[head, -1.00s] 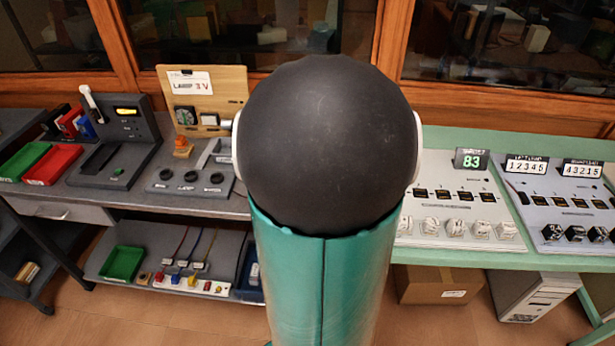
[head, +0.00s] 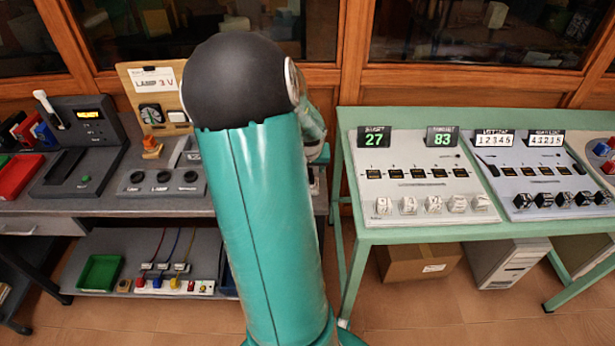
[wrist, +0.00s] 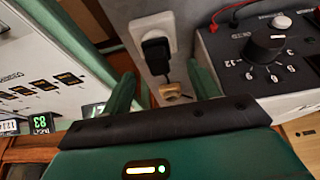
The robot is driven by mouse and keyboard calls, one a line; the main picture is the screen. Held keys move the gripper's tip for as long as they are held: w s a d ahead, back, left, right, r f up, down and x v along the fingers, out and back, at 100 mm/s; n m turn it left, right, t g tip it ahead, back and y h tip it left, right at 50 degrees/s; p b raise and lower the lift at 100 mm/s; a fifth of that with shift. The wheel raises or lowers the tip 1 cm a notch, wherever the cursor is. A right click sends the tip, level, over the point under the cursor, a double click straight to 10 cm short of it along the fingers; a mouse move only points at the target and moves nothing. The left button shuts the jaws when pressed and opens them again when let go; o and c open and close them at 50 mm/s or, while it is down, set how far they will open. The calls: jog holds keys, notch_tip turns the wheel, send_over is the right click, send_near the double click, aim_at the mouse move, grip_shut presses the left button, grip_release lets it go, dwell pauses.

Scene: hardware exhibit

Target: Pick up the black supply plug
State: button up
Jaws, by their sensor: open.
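The black supply plug (wrist: 155,53) shows in the wrist view near the top middle, against a white socket block (wrist: 153,28) on a grey surface. Whether it is fully seated I cannot tell. My gripper (wrist: 160,88) is open, with its two green fingers apart and nothing held between them. The plug appears beyond the fingertips, roughly in line with the gap, not touching them.
A grey dial box (wrist: 262,60) with a red lead stands right of the plug. A small wooden piece (wrist: 170,91) lies nearer. The green table (head: 346,225) with counter panels (head: 420,180) is at right. The grey bench (head: 60,207) is at left, with a lower shelf.

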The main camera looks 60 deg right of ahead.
jog(key=x, duration=0.4)
jog(key=shift+s, duration=0.15)
jog(key=c, duration=1.1)
jog(key=shift+r, duration=0.15)
